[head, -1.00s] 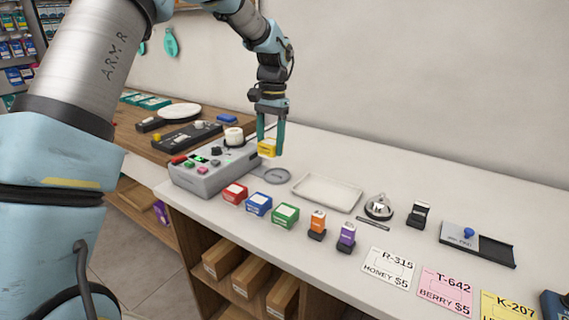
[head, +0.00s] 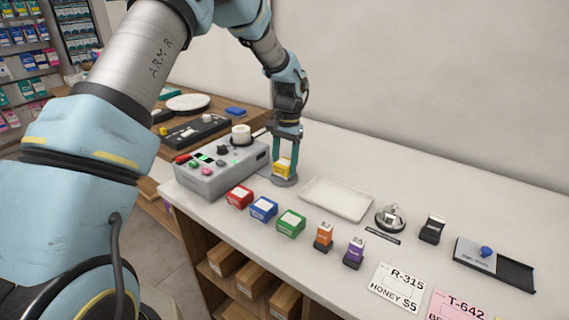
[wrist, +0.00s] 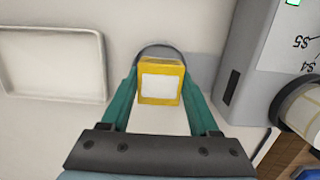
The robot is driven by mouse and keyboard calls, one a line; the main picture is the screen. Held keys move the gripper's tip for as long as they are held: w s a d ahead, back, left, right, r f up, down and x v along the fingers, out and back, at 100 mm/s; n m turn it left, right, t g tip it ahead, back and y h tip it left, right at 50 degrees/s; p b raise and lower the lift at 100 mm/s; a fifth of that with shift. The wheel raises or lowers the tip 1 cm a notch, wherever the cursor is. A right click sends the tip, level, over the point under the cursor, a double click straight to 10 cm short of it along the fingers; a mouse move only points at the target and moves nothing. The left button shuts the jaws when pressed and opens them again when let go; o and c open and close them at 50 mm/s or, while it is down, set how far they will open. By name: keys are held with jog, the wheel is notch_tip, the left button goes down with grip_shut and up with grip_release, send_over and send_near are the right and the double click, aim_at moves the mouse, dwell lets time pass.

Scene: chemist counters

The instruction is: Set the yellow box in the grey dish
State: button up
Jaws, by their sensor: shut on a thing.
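The yellow box (head: 282,168) with a white label is between the teal fingers of my gripper (head: 286,155), which is shut on it. In the wrist view the yellow box (wrist: 161,83) sits upright between both fingertips (wrist: 161,88). The round grey dish (head: 285,181) is directly below the box in the head view. In the wrist view its dark rim (wrist: 160,49) shows behind the box. The box hides most of the dish, and I cannot tell whether it touches the dish floor.
The grey control box (head: 215,172) stands close to the left of the dish. A white tray (head: 337,200) lies to the right. Red (head: 240,196), blue (head: 263,209) and green (head: 291,223) boxes line the counter's front. A bell (head: 390,218) stands farther right.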

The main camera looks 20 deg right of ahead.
aim_at(287, 160)
jog(key=shift+f, duration=0.5)
jog(key=shift+f, duration=0.15)
